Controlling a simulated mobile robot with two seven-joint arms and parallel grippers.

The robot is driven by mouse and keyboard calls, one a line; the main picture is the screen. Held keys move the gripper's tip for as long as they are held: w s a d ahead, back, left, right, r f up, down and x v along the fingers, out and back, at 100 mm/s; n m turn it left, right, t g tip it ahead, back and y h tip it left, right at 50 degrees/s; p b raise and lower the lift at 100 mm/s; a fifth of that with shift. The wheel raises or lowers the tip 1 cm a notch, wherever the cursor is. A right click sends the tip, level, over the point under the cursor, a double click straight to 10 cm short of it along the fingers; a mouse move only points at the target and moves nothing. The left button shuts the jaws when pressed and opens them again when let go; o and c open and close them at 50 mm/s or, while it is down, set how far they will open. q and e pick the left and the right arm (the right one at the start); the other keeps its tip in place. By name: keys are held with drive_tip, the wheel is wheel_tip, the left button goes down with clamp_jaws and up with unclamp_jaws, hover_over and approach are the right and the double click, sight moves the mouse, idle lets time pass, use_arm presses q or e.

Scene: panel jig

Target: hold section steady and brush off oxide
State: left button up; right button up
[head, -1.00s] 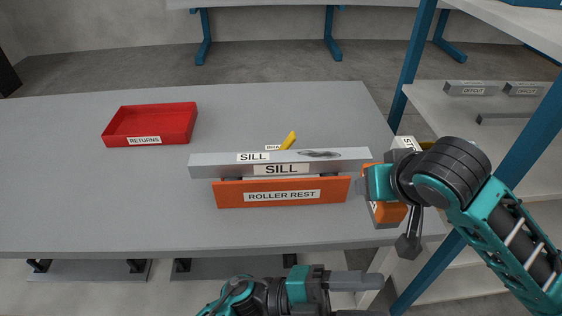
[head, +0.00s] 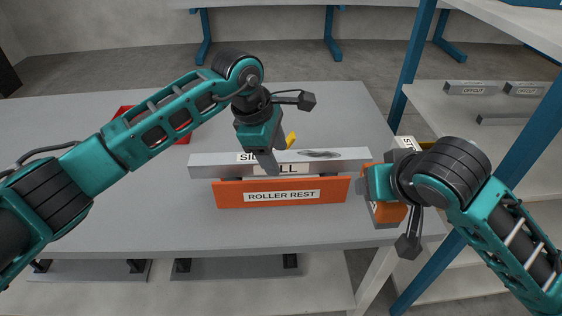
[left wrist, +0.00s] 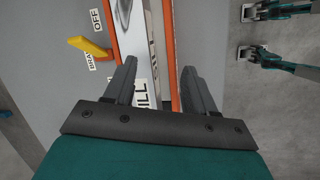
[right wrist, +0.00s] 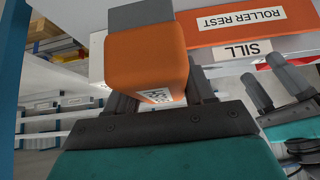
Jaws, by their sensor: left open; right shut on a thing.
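The grey sill section (head: 215,163) lies along the orange roller rest (head: 230,196), with a dark patch (head: 320,153) on its top right of middle. My left gripper (head: 268,163) is open over the sill's middle. In the left wrist view its fingers (left wrist: 158,80) stand on either side of the sill; I cannot tell whether they touch it. My right gripper (right wrist: 160,95) is shut on an orange block with a grey end (right wrist: 145,62), beside the sill's right end. Its label is unreadable.
A red returns tray (head: 125,110) sits at the back left, mostly behind my left arm. A shelf rack with a blue post (head: 412,75) stands at the right, holding grey offcuts (head: 470,88). The bench's back right is clear.

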sight(216, 158)
use_arm(q)
drive_tip(key=w+a+r+n+g+y, duration=0.1)
drive_tip(key=w+a+r+n+y, duration=0.15)
drive_tip(key=a, duration=0.35)
drive_tip(key=w+a+r+n+g+y, duration=0.1)
drive_tip(key=w+a+r, duration=0.1)
drive_tip(key=a+r, duration=0.35)
drive_tip(key=f, duration=0.8)
drive_tip(key=a+f, duration=0.1)
drive_tip(key=f, duration=0.4)
drive_tip(key=shift+s+f, duration=0.1)
drive_tip(key=shift+s, duration=0.15)
drive_tip(key=shift+c, duration=0.4)
clamp_jaws()
